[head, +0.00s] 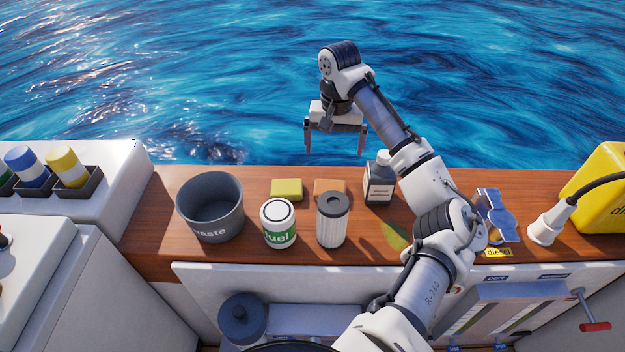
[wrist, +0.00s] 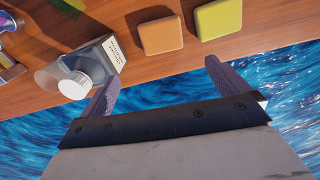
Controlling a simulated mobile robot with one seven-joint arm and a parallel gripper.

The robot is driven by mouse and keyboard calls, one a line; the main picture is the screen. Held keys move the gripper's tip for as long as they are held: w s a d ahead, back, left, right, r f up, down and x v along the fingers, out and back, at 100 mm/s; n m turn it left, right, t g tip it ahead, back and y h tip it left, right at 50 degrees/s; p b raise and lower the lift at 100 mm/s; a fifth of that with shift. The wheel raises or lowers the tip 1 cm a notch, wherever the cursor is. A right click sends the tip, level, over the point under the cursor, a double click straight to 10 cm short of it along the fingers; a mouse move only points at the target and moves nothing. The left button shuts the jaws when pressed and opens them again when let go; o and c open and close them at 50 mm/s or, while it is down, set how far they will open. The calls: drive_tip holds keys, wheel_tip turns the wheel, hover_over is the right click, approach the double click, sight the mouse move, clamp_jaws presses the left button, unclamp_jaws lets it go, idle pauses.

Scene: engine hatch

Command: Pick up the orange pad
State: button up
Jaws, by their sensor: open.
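The orange pad (head: 330,187) lies flat on the wooden counter (head: 268,262), partly hidden in the head view behind a white pleated filter with a dark top. In the wrist view the orange pad (wrist: 160,35) shows whole, beside the yellow-green pad (wrist: 218,19). My gripper (head: 335,150) is open and empty, raised above the counter's far edge with the water behind it. In the wrist view its fingers (wrist: 158,82) are spread apart, and the orange pad lies beyond them, roughly between their lines.
The filter (head: 332,222), fuel can (head: 278,225) and waste bin (head: 210,208) stand nearer the front. A yellow diesel container (head: 600,190) is at far right.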

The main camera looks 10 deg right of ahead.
drive_tip(key=p, duration=0.1)
hover_over(330, 185)
drive_tip(key=f, duration=0.8)
drive_tip(key=shift+d, duration=0.3)
drive_tip(key=shift+a+f+p, duration=0.15)
drive_tip(key=shift+f+p, duration=0.45)
drive_tip(key=shift+f, duration=0.75)
drive_tip(key=shift+a+f+p, duration=0.15)
drive_tip(key=shift+f+p, duration=0.4)
drive_tip(key=shift+f, duration=0.8)
drive_tip(key=c, duration=1)
